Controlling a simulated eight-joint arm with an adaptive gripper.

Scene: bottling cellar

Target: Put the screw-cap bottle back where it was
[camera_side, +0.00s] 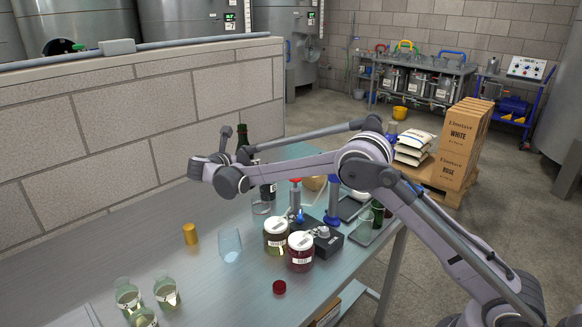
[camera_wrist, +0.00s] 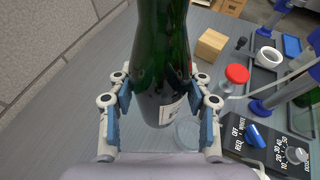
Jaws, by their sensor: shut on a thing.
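A dark green bottle (camera_wrist: 162,50) with a pale label fills the upper middle of the wrist view. My gripper (camera_wrist: 160,92) is shut on it, with one blue-padded finger on each side of its body. In the side view the bottle's green neck (camera_side: 243,133) rises behind my gripper (camera_side: 236,155), and a dark labelled part shows below the arm. The arm hides much of the bottle between. Its top is out of the wrist view, and I cannot tell whether its base touches the table.
A clear glass (camera_wrist: 188,134) stands close by the bottle's base.

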